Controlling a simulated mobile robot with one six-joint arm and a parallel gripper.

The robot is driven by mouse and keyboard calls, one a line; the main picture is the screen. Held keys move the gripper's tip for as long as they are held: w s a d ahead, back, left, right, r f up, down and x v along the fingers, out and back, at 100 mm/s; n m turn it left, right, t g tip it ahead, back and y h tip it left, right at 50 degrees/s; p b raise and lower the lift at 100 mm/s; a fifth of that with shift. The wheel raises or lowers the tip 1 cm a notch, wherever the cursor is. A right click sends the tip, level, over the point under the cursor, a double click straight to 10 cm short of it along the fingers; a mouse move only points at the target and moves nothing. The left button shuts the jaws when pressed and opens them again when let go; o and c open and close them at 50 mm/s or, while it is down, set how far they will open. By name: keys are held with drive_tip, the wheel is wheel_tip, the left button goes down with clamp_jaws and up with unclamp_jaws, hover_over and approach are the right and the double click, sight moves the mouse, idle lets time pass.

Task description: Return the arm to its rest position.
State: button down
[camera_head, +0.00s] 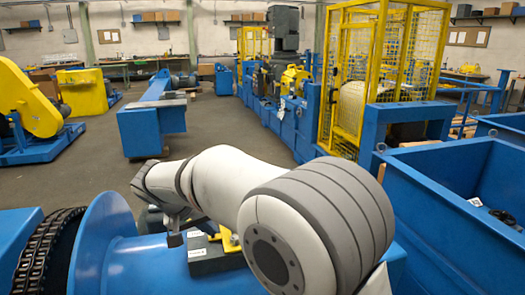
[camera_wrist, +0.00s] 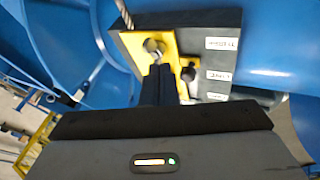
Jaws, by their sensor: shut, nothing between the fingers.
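My arm (camera_head: 225,185) reaches across the lower middle of the head view, with its wrist low over blue machinery. My gripper (camera_wrist: 158,75) shows in the wrist view as dark fingers closed together, with nothing visible between them. The fingertips overlap a yellow plate (camera_wrist: 188,52) with bolts on a dark labelled block (camera_wrist: 226,20); I cannot tell whether they touch it. In the head view the dark block (camera_head: 215,264) and yellow plate (camera_head: 229,240) sit on the blue surface, partly hidden by my arm.
A blue flanged drum (camera_head: 105,245) and a dark chain (camera_head: 35,255) are at the lower left. A blue open bin (camera_head: 455,215) stands at right. A yellow mesh cage (camera_head: 410,55) and blue machine line stand behind. Open floor (camera_head: 220,125) lies at the middle left.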

drive_tip(key=s+d+r+g+p, duration=0.1)
drive_tip(key=d+r, duration=0.1)
drive_tip(key=d, duration=0.4)
drive_tip(key=s+d+r+g+p, duration=0.1)
drive_tip(key=d+r, duration=0.2)
drive_tip(key=d, duration=0.3)
drive_tip(key=s+d+r+m+y+p, duration=0.1)
drive_tip(key=s+d+p, duration=0.6)
drive_tip(key=s+d, duration=1.1)
drive_tip(key=d+m+y, duration=0.1)
drive_tip(key=d+y, duration=0.1)
drive_tip(key=shift+s+r+g+y, duration=0.3)
drive_tip(key=shift+s+y, duration=0.05)
drive_tip(key=shift+y, duration=0.05)
drive_tip(key=c, duration=2.1)
unclamp_jaws()
